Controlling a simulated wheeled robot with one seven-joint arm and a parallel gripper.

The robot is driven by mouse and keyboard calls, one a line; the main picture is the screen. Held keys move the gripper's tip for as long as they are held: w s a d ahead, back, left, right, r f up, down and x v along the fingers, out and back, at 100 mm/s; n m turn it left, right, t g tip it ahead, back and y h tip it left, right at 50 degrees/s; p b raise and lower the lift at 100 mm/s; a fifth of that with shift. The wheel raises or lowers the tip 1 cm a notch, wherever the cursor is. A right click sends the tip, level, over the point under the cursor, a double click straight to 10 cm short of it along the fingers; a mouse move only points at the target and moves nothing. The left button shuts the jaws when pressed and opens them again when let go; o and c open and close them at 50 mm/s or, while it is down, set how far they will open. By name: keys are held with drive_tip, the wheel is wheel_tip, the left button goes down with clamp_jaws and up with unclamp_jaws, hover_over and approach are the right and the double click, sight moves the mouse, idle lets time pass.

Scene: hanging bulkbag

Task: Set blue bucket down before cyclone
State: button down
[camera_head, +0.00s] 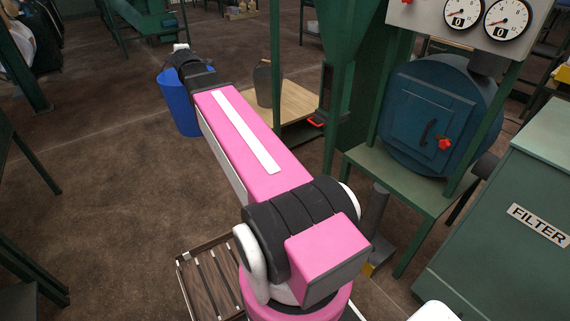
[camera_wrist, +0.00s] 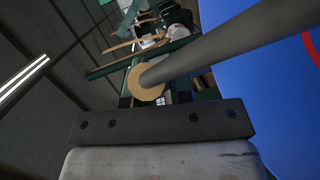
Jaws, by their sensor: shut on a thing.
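The blue bucket (camera_head: 178,105) is at upper left in the head view, below the far end of my outstretched arm, which hides part of it. Its blue wall fills the right of the wrist view (camera_wrist: 285,95), with a bit of red at the edge. My gripper (camera_head: 183,54) is at the bucket's top, shut on the bucket; its fingertips are hard to make out. In the wrist view a grey bar with a tan end (camera_wrist: 150,90) crosses close above my gripper (camera_wrist: 160,125). The green funnel-shaped body (camera_head: 345,45), apparently the cyclone, stands right of the bucket.
A low wooden platform (camera_head: 293,101) with a dark grey container (camera_head: 263,84) lies between bucket and funnel, among green posts. A blue round vessel (camera_head: 432,115) stands on a green stand at right, near a FILTER cabinet (camera_head: 500,225). Brown floor at left is open.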

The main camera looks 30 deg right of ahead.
drive_tip(key=d+f+m+g+h, duration=0.2)
drive_tip(key=d+f+m+h, duration=0.15)
drive_tip(key=d+f, duration=0.7)
drive_tip(key=d+f+m+g+h, duration=0.3)
drive_tip(key=d+f+h, duration=0.15)
drive_tip(key=f, duration=1.05)
drive_tip(key=d+f+m+g+h, duration=0.2)
drive_tip(key=d+f+m+h, duration=0.2)
drive_tip(key=d+f, duration=0.7)
drive_tip(key=s+d+f+g, duration=0.1)
drive_tip(key=s+d+f, duration=0.1)
drive_tip(key=d+f, duration=0.3)
drive_tip(key=s+d+f+m+g, duration=0.1)
drive_tip(key=s+d+f, duration=0.2)
drive_tip(key=f, duration=0.8)
drive_tip(key=s+d+f+m+g+h, duration=0.1)
drive_tip(key=s+d+f, duration=0.2)
drive_tip(key=d+f, duration=0.4)
drive_tip(key=shift+f, duration=1)
drive_tip(key=shift+d, duration=0.1)
drive_tip(key=c, duration=1.4)
unclamp_jaws()
drive_tip(key=shift+f, duration=0.15)
drive_tip(key=o, duration=0.4)
